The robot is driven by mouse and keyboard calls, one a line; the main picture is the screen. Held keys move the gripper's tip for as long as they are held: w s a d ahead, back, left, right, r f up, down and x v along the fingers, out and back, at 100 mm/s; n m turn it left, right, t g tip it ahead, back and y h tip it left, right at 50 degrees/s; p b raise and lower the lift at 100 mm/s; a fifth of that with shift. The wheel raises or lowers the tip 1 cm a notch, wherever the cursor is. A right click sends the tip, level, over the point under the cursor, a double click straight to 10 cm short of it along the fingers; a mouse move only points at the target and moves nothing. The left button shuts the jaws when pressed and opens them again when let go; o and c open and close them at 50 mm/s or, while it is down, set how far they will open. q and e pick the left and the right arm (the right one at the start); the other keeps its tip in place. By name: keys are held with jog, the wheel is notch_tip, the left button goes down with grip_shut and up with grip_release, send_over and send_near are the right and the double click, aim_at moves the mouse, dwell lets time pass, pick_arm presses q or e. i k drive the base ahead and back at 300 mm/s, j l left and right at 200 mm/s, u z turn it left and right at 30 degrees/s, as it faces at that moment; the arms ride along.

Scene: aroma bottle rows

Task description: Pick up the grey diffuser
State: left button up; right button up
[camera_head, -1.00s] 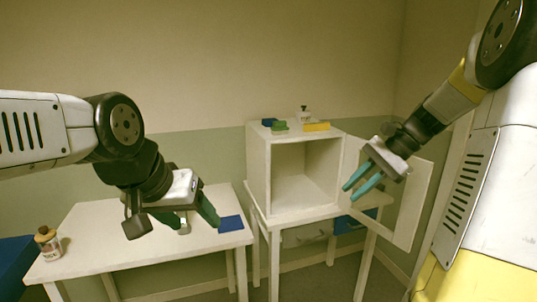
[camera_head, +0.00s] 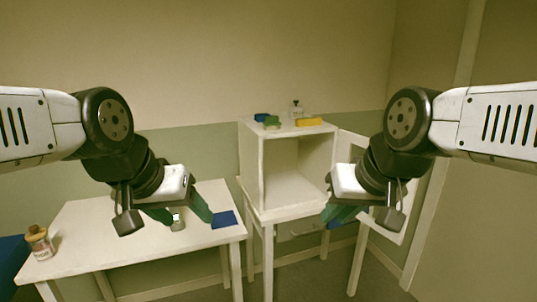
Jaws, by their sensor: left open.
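A small grey item (camera_head: 177,223), perhaps the grey diffuser, stands on the white table (camera_head: 110,250), partly hidden by my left gripper. A second bottle, pale grey with a dark top (camera_head: 296,111), stands on top of the white cabinet (camera_head: 250,165). My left gripper (camera_head: 182,215) is open with green fingers. In the picture the small item shows between its fingers; I cannot tell whether they are around it or above it. My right gripper (camera_head: 338,213) is in front of the cabinet's open door side, with nothing seen in it; its fingers overlap in this view.
A pale bottle with a brown cap (camera_head: 40,243) stands at the table's left end. A blue mat (camera_head: 223,219) lies at its right end. Blue, green and yellow (camera_head: 309,122) items lie on the cabinet. The cabinet door (camera_head: 353,147) hangs open; its inside looks empty.

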aim_at(179, 225)
jog(key=u, duration=0.8)
jog(key=i+j+z, duration=0.1)
jog(key=i+j, duration=0.5)
jog(key=j, duration=0.25)
jog(key=i+j+z, duration=0.15)
jog(key=i+j, duration=0.15)
jog(key=j, duration=0.15)
